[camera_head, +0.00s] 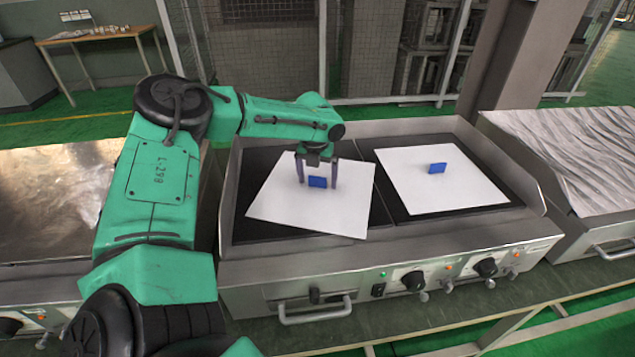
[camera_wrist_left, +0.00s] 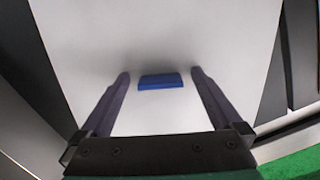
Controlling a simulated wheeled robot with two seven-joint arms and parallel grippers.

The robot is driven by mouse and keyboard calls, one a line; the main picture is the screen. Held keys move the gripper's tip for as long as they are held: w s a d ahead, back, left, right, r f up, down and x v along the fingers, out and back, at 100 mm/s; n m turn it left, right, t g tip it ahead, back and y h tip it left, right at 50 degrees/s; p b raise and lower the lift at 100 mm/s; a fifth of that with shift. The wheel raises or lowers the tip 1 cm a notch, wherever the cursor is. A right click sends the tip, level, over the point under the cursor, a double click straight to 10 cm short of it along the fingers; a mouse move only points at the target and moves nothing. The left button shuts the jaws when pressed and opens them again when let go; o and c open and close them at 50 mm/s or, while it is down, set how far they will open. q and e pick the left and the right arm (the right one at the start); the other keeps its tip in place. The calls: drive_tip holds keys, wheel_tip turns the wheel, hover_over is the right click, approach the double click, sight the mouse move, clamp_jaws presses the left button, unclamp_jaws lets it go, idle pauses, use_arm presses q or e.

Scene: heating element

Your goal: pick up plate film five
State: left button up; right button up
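Two white film sheets lie on the dark heating plates of a metal griddle. The left film (camera_head: 275,205) has a blue block (camera_head: 317,182) standing up from it, and the right film (camera_head: 440,190) has a similar blue block (camera_head: 437,168). I cannot read any number on either film. My left gripper (camera_head: 318,185) is over the left film, pointing down, with its fingers apart on either side of the left block. In the left wrist view the block (camera_wrist_left: 160,82) sits between the open fingers with gaps on both sides. My right gripper is not in view.
The griddle (camera_head: 235,260) has raised metal walls and front knobs (camera_head: 413,280). A foil-like covered unit (camera_head: 580,150) stands at right and a flat metal-topped unit (camera_head: 50,200) at left. A wooden table (camera_head: 95,36) is at the back left.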

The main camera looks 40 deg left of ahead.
use_arm(q)
clamp_jaws()
drive_tip(key=shift+r, duration=0.15)
